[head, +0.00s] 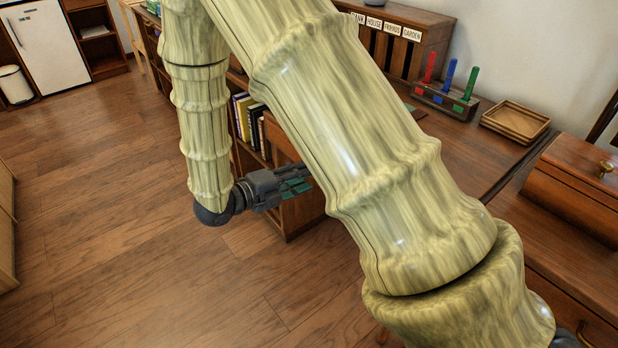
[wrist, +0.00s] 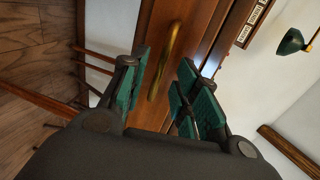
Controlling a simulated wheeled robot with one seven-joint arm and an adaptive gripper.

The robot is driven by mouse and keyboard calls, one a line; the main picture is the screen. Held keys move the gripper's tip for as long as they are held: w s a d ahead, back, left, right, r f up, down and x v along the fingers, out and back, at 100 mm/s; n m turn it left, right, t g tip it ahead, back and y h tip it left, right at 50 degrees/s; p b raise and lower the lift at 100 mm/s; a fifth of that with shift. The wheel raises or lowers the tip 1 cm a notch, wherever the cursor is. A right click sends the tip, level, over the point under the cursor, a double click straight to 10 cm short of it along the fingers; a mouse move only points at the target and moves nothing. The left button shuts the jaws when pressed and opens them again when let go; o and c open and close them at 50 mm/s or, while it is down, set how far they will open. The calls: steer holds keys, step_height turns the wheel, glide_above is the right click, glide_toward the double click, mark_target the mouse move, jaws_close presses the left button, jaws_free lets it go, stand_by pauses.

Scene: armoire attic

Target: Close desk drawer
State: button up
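In the wrist view, a reddish-brown wooden drawer front (wrist: 198,33) with a curved brass handle (wrist: 166,58) is straight ahead. My gripper (wrist: 166,82) has dark fingers with green pads, spread apart with nothing between them. The handle lies beyond the gap between the fingertips; I cannot tell if they touch it. In the head view my gripper (head: 297,184) is low beside the wooden desk (head: 455,150), near its lower cabinet (head: 303,212). My own arm hides much of the desk and the drawer there, so how far the drawer stands out cannot be told.
On the desk stand a rack with red, blue and green pieces (head: 446,98), a wooden tray (head: 515,121) and a labelled organizer (head: 405,45). A shelf with books (head: 246,115) is behind my gripper. The wooden floor (head: 110,200) at left is clear.

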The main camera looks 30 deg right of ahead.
steer(key=shift+b+x, duration=0.3)
steer(key=shift+x, duration=1.35)
steer(key=shift+c, duration=0.5)
jaws_close()
